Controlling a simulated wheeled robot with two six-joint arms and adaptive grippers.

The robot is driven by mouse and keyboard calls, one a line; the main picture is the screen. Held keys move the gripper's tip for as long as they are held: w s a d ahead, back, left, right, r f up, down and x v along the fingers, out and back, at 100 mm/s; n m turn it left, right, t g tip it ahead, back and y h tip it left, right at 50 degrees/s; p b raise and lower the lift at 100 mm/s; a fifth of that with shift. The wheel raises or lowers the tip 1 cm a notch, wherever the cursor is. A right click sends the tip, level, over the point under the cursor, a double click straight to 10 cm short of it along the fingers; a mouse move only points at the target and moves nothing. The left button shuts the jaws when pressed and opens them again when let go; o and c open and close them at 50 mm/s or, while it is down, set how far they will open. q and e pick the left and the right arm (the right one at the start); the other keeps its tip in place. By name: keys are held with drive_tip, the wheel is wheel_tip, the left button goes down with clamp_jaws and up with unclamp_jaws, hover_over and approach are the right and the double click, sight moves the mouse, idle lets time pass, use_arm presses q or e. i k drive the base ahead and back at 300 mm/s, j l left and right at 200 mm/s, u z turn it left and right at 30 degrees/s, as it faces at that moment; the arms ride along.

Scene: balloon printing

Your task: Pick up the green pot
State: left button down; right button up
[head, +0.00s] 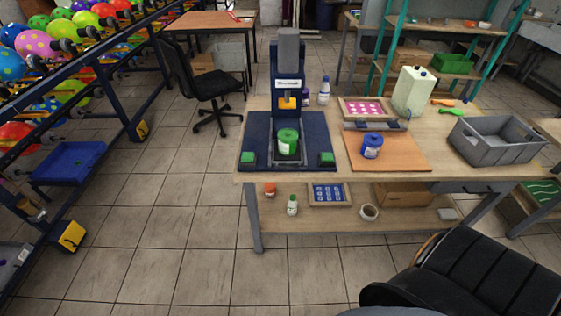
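The green pot (287,142) stands upright on the dark blue base (262,156) of a press-like machine, near the left end of the wooden work table. It sits below the machine's yellow part (288,103) and within a light metal frame. Neither of my grippers is in the head view, so nothing is seen touching the pot.
A blue pot (371,146) stands on an orange-brown board (400,158) right of the machine. A grey crate (496,139) is at the table's right. A black chair (470,277) stands in front at right. The tiled floor (180,240) at front left is clear.

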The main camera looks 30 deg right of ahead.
sight(285, 148)
drive_tip(key=z, duration=0.65)
drive_tip(key=i+j+z, duration=0.2)
drive_tip(key=z, duration=0.2)
drive_tip(key=i+j+z, duration=0.15)
drive_tip(key=j+z, duration=0.2)
drive_tip(key=i+j+z, duration=0.15)
drive_tip(key=j+z, duration=0.6)
drive_tip(key=i+j, duration=0.05)
